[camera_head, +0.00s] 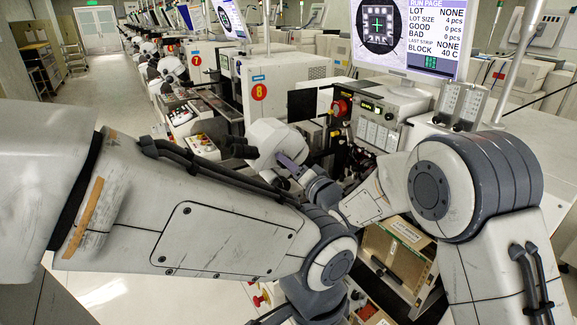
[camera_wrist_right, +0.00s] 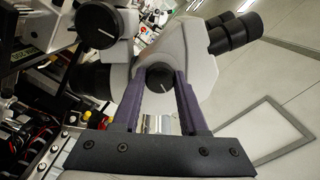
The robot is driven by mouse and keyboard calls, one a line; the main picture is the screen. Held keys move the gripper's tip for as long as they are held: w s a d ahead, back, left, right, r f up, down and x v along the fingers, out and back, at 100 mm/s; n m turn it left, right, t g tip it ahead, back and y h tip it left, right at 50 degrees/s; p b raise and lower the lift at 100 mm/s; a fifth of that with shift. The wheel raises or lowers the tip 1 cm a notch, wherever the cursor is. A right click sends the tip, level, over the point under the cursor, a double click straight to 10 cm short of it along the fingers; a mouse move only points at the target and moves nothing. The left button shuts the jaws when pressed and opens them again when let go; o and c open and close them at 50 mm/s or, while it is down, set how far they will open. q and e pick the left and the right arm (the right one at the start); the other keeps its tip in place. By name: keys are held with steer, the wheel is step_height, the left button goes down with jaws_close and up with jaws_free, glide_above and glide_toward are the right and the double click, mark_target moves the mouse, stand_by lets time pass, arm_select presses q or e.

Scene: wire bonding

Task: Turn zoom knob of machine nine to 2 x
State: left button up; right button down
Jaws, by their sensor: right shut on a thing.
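The zoom knob (camera_wrist_right: 160,77) is a black round knob with a pale line, on the white microscope head (camera_wrist_right: 192,68) in the right wrist view. My right gripper (camera_wrist_right: 163,82) has its two purple fingers on either side of this knob, shut on it. In the head view the microscope head (camera_head: 268,141) is near the middle, with my right gripper (camera_head: 291,168) against its near right side. The knob is hidden there, and I cannot read its scale marks. My left arm crosses the lower left; its gripper is not clearly visible.
A monitor (camera_head: 412,34) and a control panel (camera_head: 380,119) stand behind the microscope. Machine 8 (camera_head: 259,92) is beyond it to the left. An open box (camera_head: 392,262) lies below my right forearm. Black eyepieces (camera_wrist_right: 235,33) stick out at upper right.

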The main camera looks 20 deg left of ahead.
stand_by(0.4)
steer(key=shift+c, duration=2.2)
jaws_free()
steer(key=b+v, duration=0.4)
steer(key=v, duration=0.6)
steer(key=shift+s, duration=0.25)
steer(key=shift+d, duration=0.15)
steer(key=s+d+f+n+g+h, duration=0.2)
steer(key=s+d+f+g+h, duration=0.1)
steer(key=s+d+f+h, duration=0.4)
steer(key=s+d+f+n+g+h, duration=0.35)
steer(key=s+d, duration=0.25)
steer(key=s, duration=0.3)
steer(key=s+d+f+n+g+h, duration=0.1)
steer(key=s+d+g, duration=0.3)
steer(key=s, duration=1)
steer(key=shift+d+n+h, duration=0.75)
steer(key=shift+d+h, duration=0.1)
steer(key=shift+d, duration=0.35)
